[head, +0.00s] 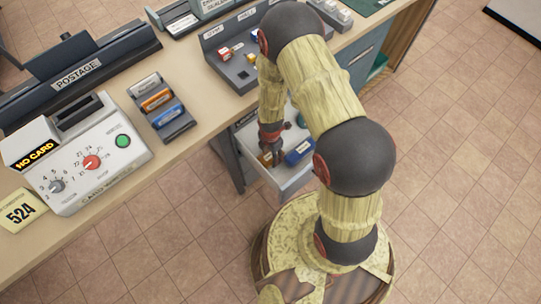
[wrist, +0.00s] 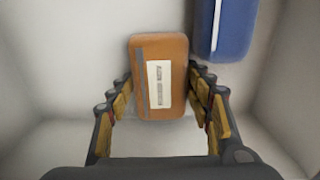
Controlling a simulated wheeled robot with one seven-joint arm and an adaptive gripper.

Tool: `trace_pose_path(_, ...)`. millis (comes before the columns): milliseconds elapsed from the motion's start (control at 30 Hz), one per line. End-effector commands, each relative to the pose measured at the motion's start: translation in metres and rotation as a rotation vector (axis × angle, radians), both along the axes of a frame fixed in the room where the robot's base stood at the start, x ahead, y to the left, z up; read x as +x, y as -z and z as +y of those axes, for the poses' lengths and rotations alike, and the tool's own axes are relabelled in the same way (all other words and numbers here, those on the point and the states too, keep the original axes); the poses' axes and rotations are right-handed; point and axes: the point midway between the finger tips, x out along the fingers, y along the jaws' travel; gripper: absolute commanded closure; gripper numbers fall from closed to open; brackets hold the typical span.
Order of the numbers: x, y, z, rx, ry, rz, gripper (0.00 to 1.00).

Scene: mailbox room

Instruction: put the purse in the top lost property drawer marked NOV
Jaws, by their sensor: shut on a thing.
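An orange-brown purse-like case with a pale label (wrist: 160,72) lies in or just above an open, light-coloured drawer (head: 285,185); its label is too small to read. My gripper (wrist: 161,90) has a finger on each side of it and is shut on it. In the head view my gripper (head: 270,153) reaches down into the drawer, where a bit of the brown case shows. Whether the case touches the drawer floor I cannot tell. No NOV marking is readable on the drawer.
A blue case (wrist: 222,28) lies in the drawer to the right, close to the brown one; it also shows in the head view (head: 298,152). The counter (head: 190,150) above holds a postage machine (head: 85,150), a rack of coloured cases (head: 160,105) and a grey tray (head: 238,70).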

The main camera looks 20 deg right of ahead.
Motion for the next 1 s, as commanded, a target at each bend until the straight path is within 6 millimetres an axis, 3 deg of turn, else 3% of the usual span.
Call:
trace_pose_path(333,0.0012,0.0023,0.0,0.0,0.0,-0.002,0.81)
trace_pose_path(367,0.0012,0.002,0.0,0.0,0.0,-0.002,0.48)
trace_pose_path(667,0.0012,0.0014,0.0,0.0,0.0,-0.002,0.31)
trace_pose_path(1000,0.0013,-0.0011,0.0,0.0,0.0,-0.002,0.31)
